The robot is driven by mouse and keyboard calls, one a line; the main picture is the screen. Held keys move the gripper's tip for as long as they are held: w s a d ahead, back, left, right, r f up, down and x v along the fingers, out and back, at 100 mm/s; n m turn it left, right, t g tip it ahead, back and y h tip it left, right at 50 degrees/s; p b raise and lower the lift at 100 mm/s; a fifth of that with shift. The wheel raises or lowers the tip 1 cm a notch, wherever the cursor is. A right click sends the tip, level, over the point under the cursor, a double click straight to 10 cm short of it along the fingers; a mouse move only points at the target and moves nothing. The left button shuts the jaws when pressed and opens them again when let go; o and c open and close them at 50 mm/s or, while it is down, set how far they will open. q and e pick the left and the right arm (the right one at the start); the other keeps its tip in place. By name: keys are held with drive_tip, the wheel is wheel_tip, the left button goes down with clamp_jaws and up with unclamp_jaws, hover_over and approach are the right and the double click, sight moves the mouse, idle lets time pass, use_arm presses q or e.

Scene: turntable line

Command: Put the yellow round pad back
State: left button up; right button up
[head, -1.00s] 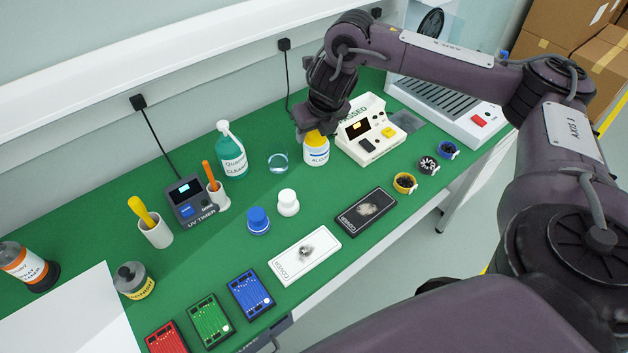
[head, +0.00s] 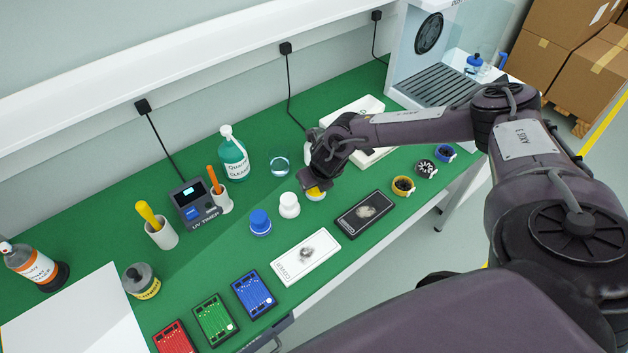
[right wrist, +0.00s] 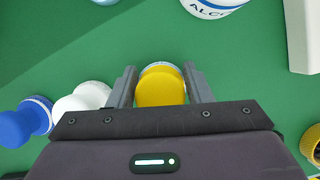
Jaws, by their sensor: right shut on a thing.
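The yellow round pad (head: 315,194) is a knob-like piece with a pale rim. It is between the fingers of my right gripper (head: 318,184), just right of the white round pad (head: 289,205). In the right wrist view the yellow round pad (right wrist: 160,88) sits between the two grey fingers of my right gripper (right wrist: 161,88), which are shut on it. I cannot tell whether its base touches the green mat. The blue round pad (head: 260,222) stands left of the white one. My left gripper is not in view.
The alcohol bottle (right wrist: 212,6) stands beyond my gripper. Yellow-rimmed (head: 403,186), grey (head: 426,169) and blue (head: 446,153) cups stand to the right.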

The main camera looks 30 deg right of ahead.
drive_tip(key=shift+f, duration=0.2)
drive_tip(key=o, duration=1)
drive_tip(key=shift+r, duration=0.1)
drive_tip(key=shift+r, duration=0.15)
drive_tip(key=b+v, duration=0.1)
drive_tip(key=v, duration=1.1)
